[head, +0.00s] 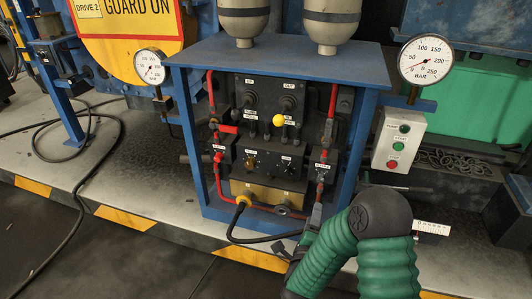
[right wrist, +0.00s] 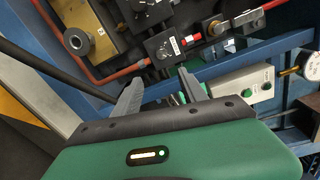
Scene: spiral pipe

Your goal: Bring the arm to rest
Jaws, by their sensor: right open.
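My right arm (head: 385,265), green and ribbed with a black joint, comes in from the bottom right of the head view. My right gripper (right wrist: 160,92) shows in the right wrist view with its two grey fingers apart and nothing between them. In the head view it is small and partly hidden by the arm, at the lower right front of the blue-framed valve unit (head: 372,110). In the right wrist view, the unit's dark blocks and red pipe lie beyond the fingertips. I cannot tell whether a finger touches anything. My left gripper is out of view.
A pressure gauge (head: 425,60) and a grey button box (head: 398,140) stand right of the unit; another gauge (head: 149,66) is left. A black hose (head: 232,225) loops from the yellow-brown block (head: 268,190). The floor (head: 60,230) at lower left is largely clear.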

